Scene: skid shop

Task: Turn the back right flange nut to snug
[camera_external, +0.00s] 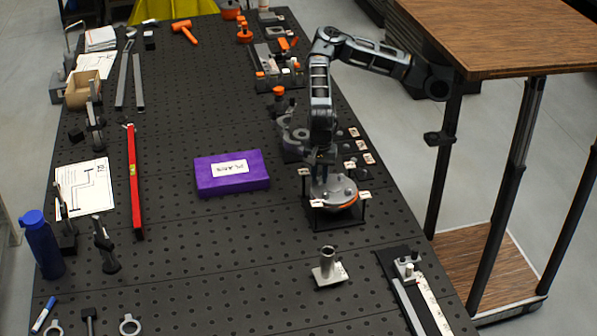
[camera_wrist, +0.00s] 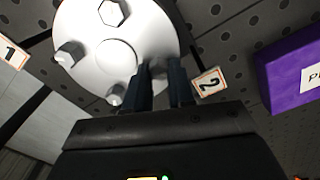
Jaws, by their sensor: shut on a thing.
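The round pale flange (camera_external: 338,192) sits on a dark stand at the right side of the perforated table, with an orange band below its rim. In the wrist view the flange (camera_wrist: 85,25) fills the top left and carries hex nuts (camera_wrist: 112,12) around a round centre. My gripper (camera_external: 320,175) reaches down from above to the flange's far edge. In the wrist view its dark fingers (camera_wrist: 160,75) are shut on one flange nut near the label marked 2 (camera_wrist: 209,84). That nut is mostly hidden between the fingers.
A purple box (camera_external: 232,173) lies left of the flange. A metal post on a plate (camera_external: 328,268) stands in front. Grey round parts (camera_external: 296,136) and small labels lie behind the flange. A red level (camera_external: 134,185) lies farther left. The table's middle is mostly clear.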

